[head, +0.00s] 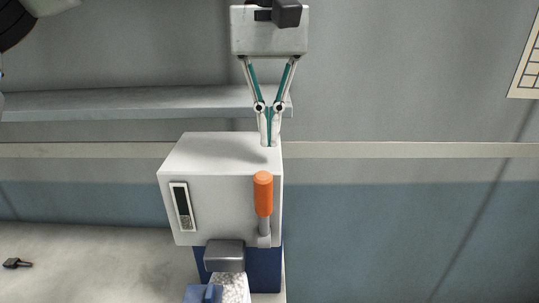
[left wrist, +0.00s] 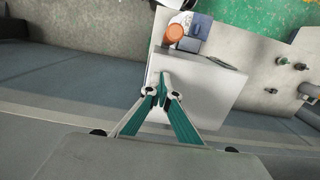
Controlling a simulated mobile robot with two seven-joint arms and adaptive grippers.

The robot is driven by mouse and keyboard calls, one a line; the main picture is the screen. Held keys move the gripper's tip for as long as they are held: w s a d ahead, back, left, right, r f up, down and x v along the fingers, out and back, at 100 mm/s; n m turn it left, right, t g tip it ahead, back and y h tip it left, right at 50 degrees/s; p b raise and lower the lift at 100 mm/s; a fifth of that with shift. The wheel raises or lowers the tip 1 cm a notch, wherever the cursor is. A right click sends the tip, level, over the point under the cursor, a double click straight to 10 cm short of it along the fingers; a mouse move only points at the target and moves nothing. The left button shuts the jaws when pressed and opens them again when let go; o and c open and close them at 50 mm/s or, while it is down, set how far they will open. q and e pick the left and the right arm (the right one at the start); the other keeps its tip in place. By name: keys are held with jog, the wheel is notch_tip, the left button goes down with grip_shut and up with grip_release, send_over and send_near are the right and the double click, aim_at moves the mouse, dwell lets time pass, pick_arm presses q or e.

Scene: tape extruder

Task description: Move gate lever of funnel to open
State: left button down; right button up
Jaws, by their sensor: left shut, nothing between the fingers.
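The funnel (head: 215,160) is a white box with a narrow dark window on its front. Its gate lever (head: 263,195) has an orange handle on a grey shaft and stands upright at the front right edge, handle up. In the left wrist view the orange handle (left wrist: 174,36) shows beyond the white box (left wrist: 200,85). My left gripper (head: 268,143) points down above the back right of the box top. Its fingers are shut and empty, apart from the lever. In the left wrist view the fingertips (left wrist: 163,77) hang over the box top. My right gripper is not in view.
A grey spout (head: 225,255) and a blue part (head: 203,293) sit below the box, with white pellets (head: 232,287) beside them. A wall shelf (head: 140,105) runs behind at left. A small dark object (head: 17,263) lies on the surface at left. Space right of the box is open.

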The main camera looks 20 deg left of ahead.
pick_arm(q)
notch_tip(320, 180, down, 2)
jog(key=shift+s, duration=0.1)
jog(key=s, duration=0.2)
jog(key=s+d, duration=0.1)
jog(key=shift+f, duration=0.3)
jog(key=shift+s+d, duration=0.1)
jog(key=shift+s, duration=0.25)
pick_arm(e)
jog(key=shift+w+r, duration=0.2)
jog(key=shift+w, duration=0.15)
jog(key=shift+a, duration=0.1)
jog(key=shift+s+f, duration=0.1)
